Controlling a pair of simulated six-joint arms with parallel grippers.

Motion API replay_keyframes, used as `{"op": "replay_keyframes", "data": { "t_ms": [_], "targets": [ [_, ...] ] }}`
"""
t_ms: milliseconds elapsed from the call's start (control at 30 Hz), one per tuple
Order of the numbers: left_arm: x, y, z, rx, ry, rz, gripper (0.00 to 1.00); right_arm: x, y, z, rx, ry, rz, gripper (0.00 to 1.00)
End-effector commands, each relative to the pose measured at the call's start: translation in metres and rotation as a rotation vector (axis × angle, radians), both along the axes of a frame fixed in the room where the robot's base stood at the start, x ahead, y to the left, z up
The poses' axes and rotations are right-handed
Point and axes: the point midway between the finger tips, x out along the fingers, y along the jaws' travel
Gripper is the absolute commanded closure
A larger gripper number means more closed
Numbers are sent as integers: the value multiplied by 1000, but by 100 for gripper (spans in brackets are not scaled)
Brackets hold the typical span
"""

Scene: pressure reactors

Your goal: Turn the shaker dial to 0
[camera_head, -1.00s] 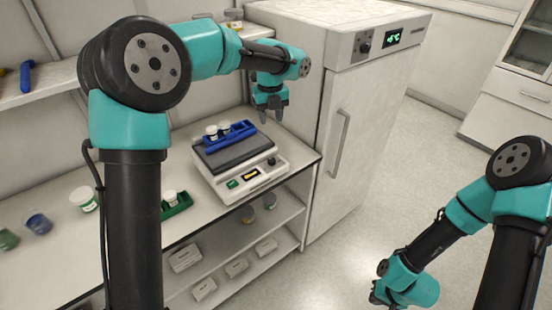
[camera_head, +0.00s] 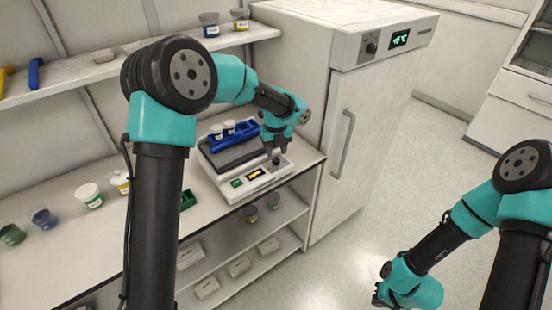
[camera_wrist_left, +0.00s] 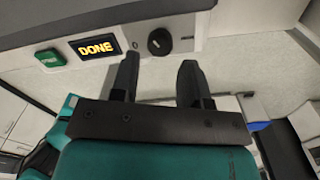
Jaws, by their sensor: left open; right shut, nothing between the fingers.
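The shaker (camera_head: 240,188) stands on the bench, a white box with a dark platform. Its black dial (camera_wrist_left: 159,41) is at the right of its front panel in the left wrist view. Left of the dial are a lit display reading DONE (camera_wrist_left: 94,47) and a green button (camera_wrist_left: 50,58). My left gripper (camera_head: 276,150) is open at the shaker's front right. In the left wrist view its two fingers (camera_wrist_left: 158,75) point toward the panel, with the dial ahead between them and apart from them. My right gripper (camera_head: 380,297) is low at the right, shut and empty, away from the bench.
A blue rack (camera_head: 236,137) with white-capped jars sits on the shaker platform. A tall white cabinet (camera_head: 335,150) stands close to the right. Jars, including a white one (camera_head: 89,196), stand on the bench at left. A shelf (camera_head: 130,65) runs above.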

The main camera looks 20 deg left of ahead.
Motion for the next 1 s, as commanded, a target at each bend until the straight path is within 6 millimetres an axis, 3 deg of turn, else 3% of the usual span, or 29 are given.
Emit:
{"op": "replay_keyframes", "data": {
  "t_ms": [233, 633, 1000],
  "targets": [
    [0, 0, -34, 0, 1, -1, 58, 0, 0, 0, 0, 0, 0, 100],
    [0, 0, -41, 0, 0, 0, 58, 0, 0, 0, 0, 0, 0, 100],
    [0, 0, -41, 0, 0, 0, 92, 0, 0, 0, 0, 0, 0, 100]
  ]
}}
